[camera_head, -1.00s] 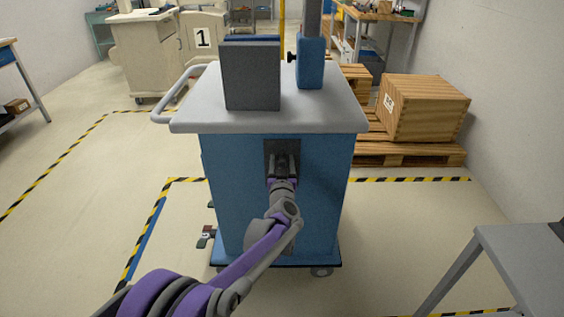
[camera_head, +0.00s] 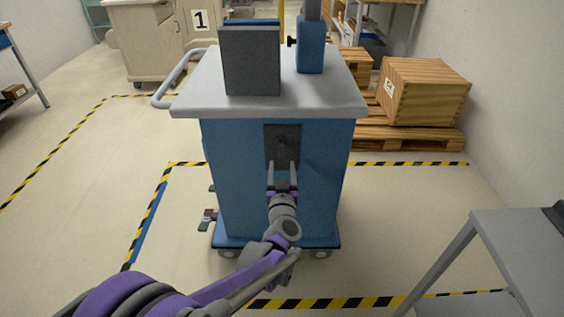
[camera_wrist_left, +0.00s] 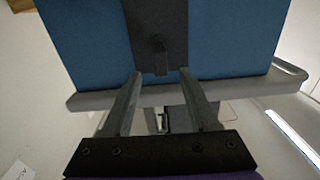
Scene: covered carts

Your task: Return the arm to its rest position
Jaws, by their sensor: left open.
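My left gripper (camera_head: 283,172) is in front of the blue cart (camera_head: 235,180), just below the dark panel (camera_head: 283,143) on its near face. Its two fingers point at the cart, spread apart with nothing between them. In the left wrist view the open fingers (camera_wrist_left: 158,95) show below the dark panel (camera_wrist_left: 157,30), with a small dark tab on it. The fingers look apart from the panel, though the exact distance is hard to tell. My left arm comes in from the lower left. My right gripper is not in view.
The cart has a grey top (camera_head: 200,97) bearing a dark grey block (camera_head: 251,62) and a blue post (camera_head: 311,45). A wooden crate (camera_head: 425,90) sits on a pallet at the right. A grey table (camera_head: 525,245) stands at the lower right.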

